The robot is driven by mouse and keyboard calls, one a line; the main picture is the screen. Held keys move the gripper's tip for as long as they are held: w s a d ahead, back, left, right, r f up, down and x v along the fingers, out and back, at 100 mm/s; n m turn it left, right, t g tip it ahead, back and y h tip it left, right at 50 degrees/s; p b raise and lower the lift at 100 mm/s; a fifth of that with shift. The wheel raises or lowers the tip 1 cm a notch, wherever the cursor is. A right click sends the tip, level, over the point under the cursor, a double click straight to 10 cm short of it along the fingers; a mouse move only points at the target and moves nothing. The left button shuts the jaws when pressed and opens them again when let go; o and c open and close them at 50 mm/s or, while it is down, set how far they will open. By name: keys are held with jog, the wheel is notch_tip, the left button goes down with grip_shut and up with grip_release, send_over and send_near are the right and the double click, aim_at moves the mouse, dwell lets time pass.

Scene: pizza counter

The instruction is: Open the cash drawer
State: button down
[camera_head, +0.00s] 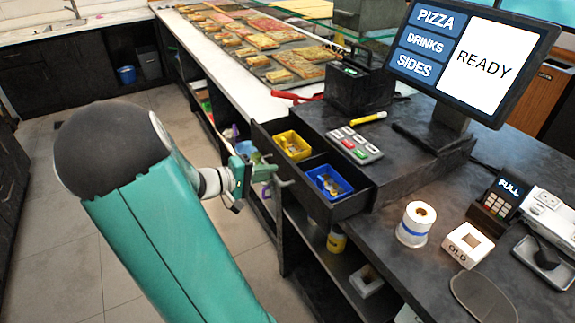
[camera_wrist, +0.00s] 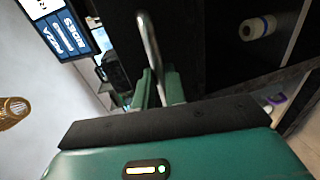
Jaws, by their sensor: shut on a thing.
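The cash drawer (camera_head: 352,207) is a dark drawer standing pulled out from the black box below the screen. It holds a yellow bin (camera_head: 292,145) and a blue bin (camera_head: 329,183), both with coin-like bits inside. My gripper (camera_head: 277,173) is at the outer face of the drawer. In the wrist view my two green fingers (camera_wrist: 159,88) are closed around the silver bar of the drawer handle (camera_wrist: 149,38). The finger pads' exact contact is partly hidden by the gripper's body.
A screen reading READY (camera_head: 483,65) stands on the counter (camera_head: 400,270). A keypad (camera_head: 354,146), a paper roll (camera_head: 416,224), a small OLD box (camera_head: 468,244) and a card terminal (camera_head: 497,200) sit around it. Open shelves lie under the drawer. The tiled floor (camera_head: 60,240) at left is clear.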

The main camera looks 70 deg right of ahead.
jog(key=f+v, duration=0.1)
jog(key=v, duration=0.5)
jog(key=shift+w+a, duration=0.4)
jog(key=shift+f, duration=0.1)
jog(key=c, duration=1.5)
grip_release()
jog(key=v, duration=1.3)
jog(key=shift+w+a, duration=0.2)
jog(key=shift+w, duration=0.05)
